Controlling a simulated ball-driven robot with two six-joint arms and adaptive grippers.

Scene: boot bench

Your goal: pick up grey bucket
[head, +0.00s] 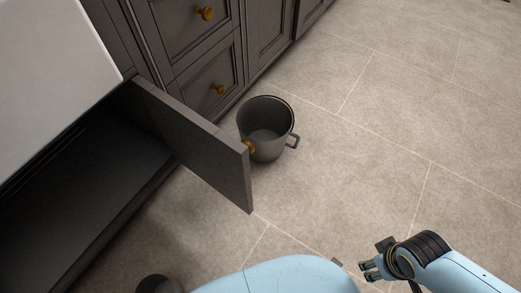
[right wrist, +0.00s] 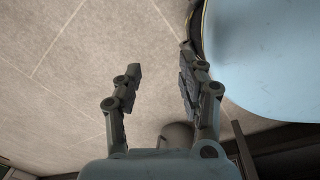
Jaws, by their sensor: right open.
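The grey bucket (head: 266,137) stands upright on the floor in the head view, just beyond the free end of an open cabinet door. Its handle sticks out to the right, and the door's knob overlaps its lower left side. It looks empty. My right gripper (head: 370,270) is low at the right of the head view, well apart from the bucket. In the right wrist view the right gripper (right wrist: 160,75) is open with nothing between its fingers. A grey rounded shape (right wrist: 177,135) behind the fingers there may be the bucket. My left gripper is not in view.
The open dark door (head: 205,145) juts out to the left of the bucket. Dark cabinets with drawers (head: 205,50) and brass knobs stand behind it. A white top (head: 50,60) overhangs at the left. The tiled floor (head: 370,130) right of the bucket is clear.

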